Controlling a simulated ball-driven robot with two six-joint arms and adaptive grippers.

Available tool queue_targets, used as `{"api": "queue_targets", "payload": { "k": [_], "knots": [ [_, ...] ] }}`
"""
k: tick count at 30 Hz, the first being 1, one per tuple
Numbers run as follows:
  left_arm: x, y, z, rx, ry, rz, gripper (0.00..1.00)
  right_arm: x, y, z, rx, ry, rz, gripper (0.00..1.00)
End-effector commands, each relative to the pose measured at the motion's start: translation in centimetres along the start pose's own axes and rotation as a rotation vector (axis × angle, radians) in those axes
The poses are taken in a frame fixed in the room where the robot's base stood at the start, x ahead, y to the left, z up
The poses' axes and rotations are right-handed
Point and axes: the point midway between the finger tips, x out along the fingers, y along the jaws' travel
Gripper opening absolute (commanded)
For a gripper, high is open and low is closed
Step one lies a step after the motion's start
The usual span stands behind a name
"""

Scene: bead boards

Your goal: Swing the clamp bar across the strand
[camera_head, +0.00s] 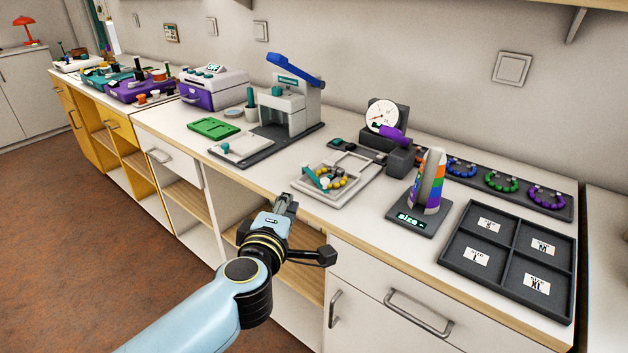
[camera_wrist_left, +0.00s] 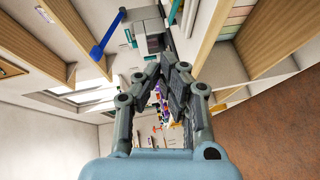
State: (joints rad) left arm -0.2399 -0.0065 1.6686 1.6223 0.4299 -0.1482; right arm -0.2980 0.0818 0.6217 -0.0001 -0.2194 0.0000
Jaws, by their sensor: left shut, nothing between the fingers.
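A strand of yellow and grey beads (camera_head: 345,176) lies curved in a pale square tray (camera_head: 318,196) on the counter. A thin teal bar (camera_head: 317,176) lies at the strand's left side, tilted; I cannot tell for sure whether it is the clamp bar. My left gripper (camera_head: 287,201) is shut and empty, in front of the counter edge, to the lower left of the tray and apart from it. Its closed fingers (camera_wrist_left: 167,68) also show in the left wrist view, where the strand cannot be made out. My right gripper is not in view.
A press with a blue lever (camera_head: 294,66) stands behind on the left. A dial gauge with a purple handle (camera_head: 392,134) stands behind the tray. A rainbow cone (camera_head: 430,182) and a dark sorting tray (camera_head: 512,247) are to the right. A green tray (camera_head: 213,128) lies left.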

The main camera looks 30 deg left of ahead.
Motion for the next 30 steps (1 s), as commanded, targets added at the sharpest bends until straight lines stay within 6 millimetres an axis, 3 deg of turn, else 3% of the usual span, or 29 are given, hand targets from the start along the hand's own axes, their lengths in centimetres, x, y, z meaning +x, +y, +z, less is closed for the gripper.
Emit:
{"api": "queue_targets", "payload": {
  "k": [4,12,19,30],
  "knots": [
    [3.3,0.1,0.0,0.003,0.001,0.004,0.00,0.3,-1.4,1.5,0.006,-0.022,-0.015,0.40],
    [8.6,-0.1,0.6,0.001,0.001,0.001,0.00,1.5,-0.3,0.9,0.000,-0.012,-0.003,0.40],
    [10.4,-0.1,2.5,0.003,0.001,0.000,0.00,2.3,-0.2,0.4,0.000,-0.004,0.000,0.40],
    [10.7,0.1,2.9,0.004,0.001,0.001,0.00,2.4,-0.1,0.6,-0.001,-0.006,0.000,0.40]
  ]
}}
